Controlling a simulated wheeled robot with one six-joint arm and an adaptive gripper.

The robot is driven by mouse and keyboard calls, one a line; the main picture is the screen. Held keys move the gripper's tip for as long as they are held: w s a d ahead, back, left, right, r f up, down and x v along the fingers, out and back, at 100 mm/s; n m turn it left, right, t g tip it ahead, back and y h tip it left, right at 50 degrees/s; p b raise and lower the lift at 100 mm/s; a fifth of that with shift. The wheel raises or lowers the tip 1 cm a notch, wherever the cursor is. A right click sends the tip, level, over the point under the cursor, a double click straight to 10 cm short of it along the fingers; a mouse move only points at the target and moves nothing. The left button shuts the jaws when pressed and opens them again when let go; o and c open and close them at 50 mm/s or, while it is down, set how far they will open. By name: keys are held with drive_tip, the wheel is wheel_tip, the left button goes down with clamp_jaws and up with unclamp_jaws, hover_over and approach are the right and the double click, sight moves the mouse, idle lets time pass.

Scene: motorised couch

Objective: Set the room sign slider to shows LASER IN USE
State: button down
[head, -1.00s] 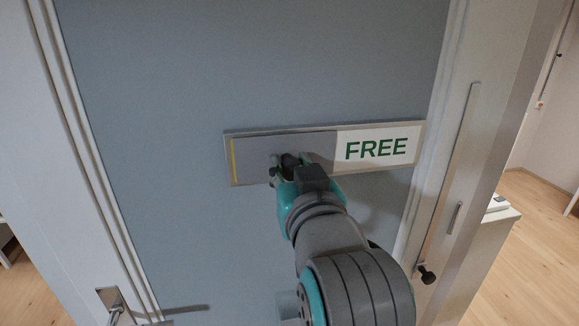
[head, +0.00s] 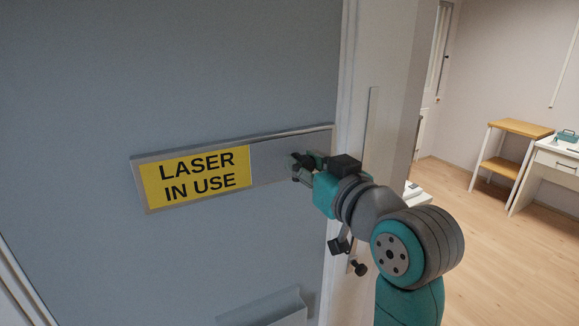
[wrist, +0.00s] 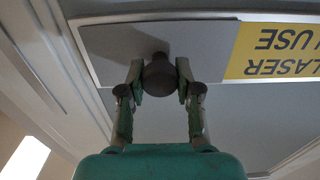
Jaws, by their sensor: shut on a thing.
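The room sign (head: 140,188) is a long framed plate on the grey-blue door. Its left part shows a yellow panel reading LASER IN USE (head: 196,180). The grey slider (head: 272,160) covers the right part, and no FREE text shows. In the wrist view the slider (wrist: 210,45) has a dark round knob (wrist: 158,76), and the yellow panel (wrist: 275,52) appears upside down beside it. My gripper (head: 300,168) is at the slider, with its fingers (wrist: 158,85) shut on the knob from both sides.
The white door frame (head: 385,100) stands just right of the sign, close to my arm. A grey box-like piece (head: 268,310) is on the door below. A wooden shelf (head: 515,130) and a white desk (head: 550,170) stand in the room at right, with open floor before them.

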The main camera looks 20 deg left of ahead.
drive_tip(key=shift+w+d, duration=0.15)
drive_tip(key=shift+w, duration=0.05)
drive_tip(key=c, duration=0.8)
unclamp_jaws()
drive_tip(key=v, duration=1.2)
